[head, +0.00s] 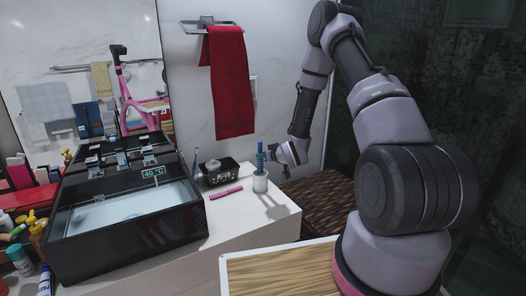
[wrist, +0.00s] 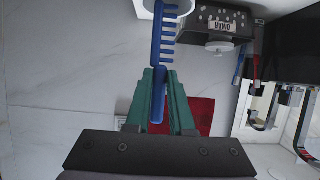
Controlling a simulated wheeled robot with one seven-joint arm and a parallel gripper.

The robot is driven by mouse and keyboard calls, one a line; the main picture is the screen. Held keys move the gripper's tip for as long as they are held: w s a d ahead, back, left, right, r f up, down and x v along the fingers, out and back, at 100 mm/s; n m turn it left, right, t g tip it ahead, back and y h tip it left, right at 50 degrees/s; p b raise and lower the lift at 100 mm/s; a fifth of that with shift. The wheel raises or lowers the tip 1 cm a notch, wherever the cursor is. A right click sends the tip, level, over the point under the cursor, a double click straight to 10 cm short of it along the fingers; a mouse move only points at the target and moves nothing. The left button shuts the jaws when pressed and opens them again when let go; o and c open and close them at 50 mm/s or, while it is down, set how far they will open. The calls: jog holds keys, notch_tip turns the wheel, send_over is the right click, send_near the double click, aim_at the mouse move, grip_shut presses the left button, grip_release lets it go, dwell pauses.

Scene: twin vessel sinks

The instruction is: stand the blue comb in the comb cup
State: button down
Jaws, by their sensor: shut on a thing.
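My gripper (wrist: 160,75) is shut on the blue comb (wrist: 166,45), with its green fingers around the comb's handle end. In the head view the blue comb (head: 260,158) is upright over the white comb cup (head: 260,184), its lower end at the cup's mouth. I cannot tell how far inside the comb's end reaches. In the wrist view the comb's toothed end runs over the cup (wrist: 180,8), which is cut by the top edge. My gripper also shows in the head view (head: 264,154), at the comb's upper part.
A pink comb (head: 226,192) lies on the white counter left of the cup. A black box (head: 218,174) stands behind it, beside the black sink (head: 130,235). A red towel (head: 230,80) hangs on the wall behind. The counter in front of the cup is clear.

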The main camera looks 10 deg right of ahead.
aim_at(261, 163)
jog(key=shift+f, duration=1.95)
jog(key=c, duration=0.7)
grip_release()
jog(key=v, duration=1)
jog(key=shift+s+d, duration=0.15)
jog(key=shift+s, duration=0.2)
jog(key=shift+r, duration=0.15)
